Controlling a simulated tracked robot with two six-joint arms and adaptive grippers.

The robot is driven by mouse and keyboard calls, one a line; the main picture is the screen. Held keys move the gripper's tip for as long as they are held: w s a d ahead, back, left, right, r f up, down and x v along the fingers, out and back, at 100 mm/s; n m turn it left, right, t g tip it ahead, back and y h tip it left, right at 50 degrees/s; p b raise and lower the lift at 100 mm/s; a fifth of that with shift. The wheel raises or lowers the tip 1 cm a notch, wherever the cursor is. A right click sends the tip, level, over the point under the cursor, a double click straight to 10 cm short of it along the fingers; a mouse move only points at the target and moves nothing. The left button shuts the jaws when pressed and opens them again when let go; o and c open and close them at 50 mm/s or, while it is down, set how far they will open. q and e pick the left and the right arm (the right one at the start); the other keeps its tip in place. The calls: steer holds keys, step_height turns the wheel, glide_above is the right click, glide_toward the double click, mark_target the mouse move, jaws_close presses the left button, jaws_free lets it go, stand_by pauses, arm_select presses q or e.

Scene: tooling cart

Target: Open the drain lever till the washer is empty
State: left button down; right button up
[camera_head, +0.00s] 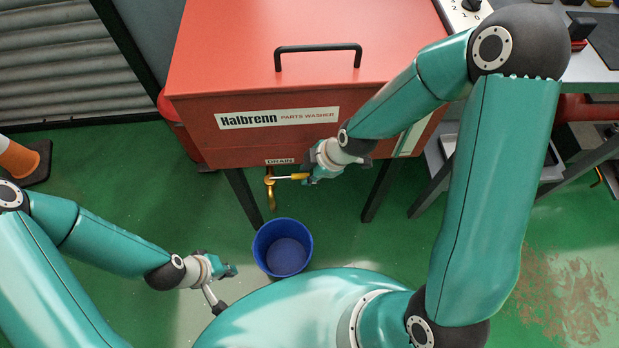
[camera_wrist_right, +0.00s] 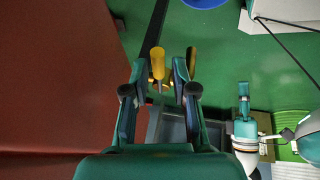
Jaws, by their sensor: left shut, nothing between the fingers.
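The red parts washer (camera_head: 190,140) has a DRAIN label (camera_head: 280,161) at its lower front edge. Below the label is a brass drain valve (camera_head: 270,190) with its spout pointing down. Its yellow lever (camera_head: 291,177) sticks out to the right, about level. My right gripper (camera_head: 311,174) is at the lever's free end. In the right wrist view the yellow lever (camera_wrist_right: 157,62) lies between the open fingers, with a gap on each side. A blue bucket (camera_head: 262,245) stands on the floor below; no stream shows. My left gripper (camera_head: 232,271) is shut and empty, left of the bucket.
The washer's dark legs (camera_head: 243,197) stand on either side of the valve. An orange cone (camera_head: 18,158) is at the far left. A workbench (camera_head: 590,72) is on the right. The green floor around the bucket is mostly clear.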

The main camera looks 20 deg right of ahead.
steer(key=shift+w+a+f+b, duration=0.2)
steer(key=shift+f+b, duration=0.2)
steer(key=shift+f, duration=0.25)
jaws_close()
